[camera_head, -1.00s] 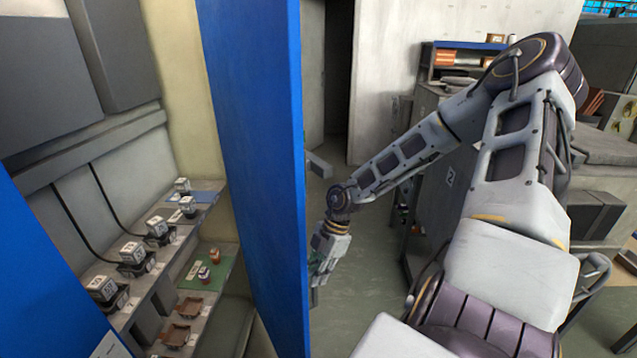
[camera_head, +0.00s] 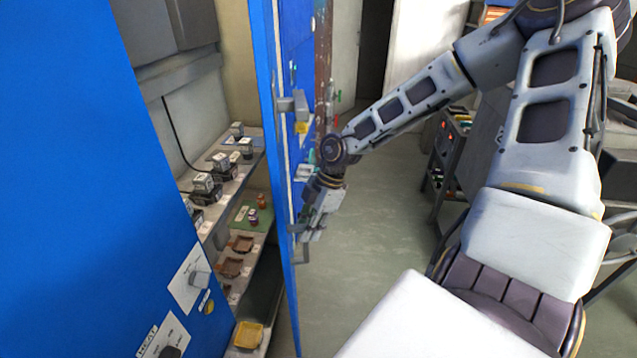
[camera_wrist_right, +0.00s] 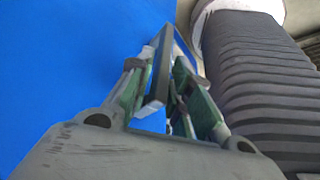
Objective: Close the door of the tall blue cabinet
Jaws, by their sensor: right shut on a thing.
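The tall blue cabinet (camera_head: 70,150) fills the left of the head view, its front carrying knobs and labels. Its blue door (camera_head: 266,90) stands open, seen nearly edge-on, with the shelves showing between it and the cabinet front. My right gripper (camera_head: 306,230) is at the door's outer side, low near its edge. In the right wrist view, the gripper (camera_wrist_right: 165,85) has its green-padded fingers on both sides of a grey bar (camera_wrist_right: 158,88), which looks like the door handle, and is shut on it. The blue door face (camera_wrist_right: 60,70) lies beside it. My left gripper is not in view.
Shelves inside hold several small boxed devices (camera_head: 203,184), brown trays (camera_head: 232,267) and a yellow tray (camera_head: 248,335). A grey bracket (camera_head: 295,103) sits on the door edge. Green floor (camera_head: 375,220) is clear right of the door; a dark cart (camera_head: 447,150) stands behind.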

